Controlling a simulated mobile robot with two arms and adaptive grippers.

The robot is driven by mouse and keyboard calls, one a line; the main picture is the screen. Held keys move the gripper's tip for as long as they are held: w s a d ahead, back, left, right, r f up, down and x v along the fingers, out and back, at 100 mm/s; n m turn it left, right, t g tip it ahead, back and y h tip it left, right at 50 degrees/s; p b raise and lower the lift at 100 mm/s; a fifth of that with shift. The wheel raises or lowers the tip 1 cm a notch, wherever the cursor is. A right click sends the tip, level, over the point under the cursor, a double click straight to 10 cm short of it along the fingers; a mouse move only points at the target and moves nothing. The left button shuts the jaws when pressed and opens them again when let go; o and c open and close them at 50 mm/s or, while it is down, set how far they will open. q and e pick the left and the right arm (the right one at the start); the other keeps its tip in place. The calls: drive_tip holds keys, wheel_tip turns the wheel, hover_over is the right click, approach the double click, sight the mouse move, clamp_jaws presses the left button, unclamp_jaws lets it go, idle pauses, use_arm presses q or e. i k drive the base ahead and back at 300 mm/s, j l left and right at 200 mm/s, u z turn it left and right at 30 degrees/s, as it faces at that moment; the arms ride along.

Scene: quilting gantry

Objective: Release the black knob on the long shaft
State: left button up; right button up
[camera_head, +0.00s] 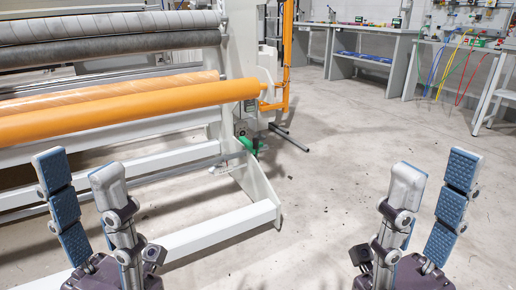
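A long orange roller shaft (130,112) runs across the white gantry frame at the left. A small dark piece (250,106) sits at its right end, against the white end plate; it may be the black knob, but it is too small to tell. My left gripper (82,176) is open and empty in the lower left, in front of the frame's lower rails. My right gripper (433,178) is open and empty in the lower right, over bare floor and well to the right of the gantry. Neither gripper touches the shaft.
Grey padded rolls (110,45) lie above the orange shaft. The white end plate (242,50) has a foot (262,208) reaching forward on the floor. An orange post (287,50) stands behind it. Workbenches (365,42) line the back right.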

sight(256, 141)
drive_tip(key=i+j+z, duration=0.25)
drive_tip(key=i+j, duration=0.2)
drive_tip(key=i, duration=0.35)
drive_tip(key=i+j+z, duration=0.25)
drive_tip(key=i+j, duration=0.4)
drive_tip(key=i, duration=0.1)
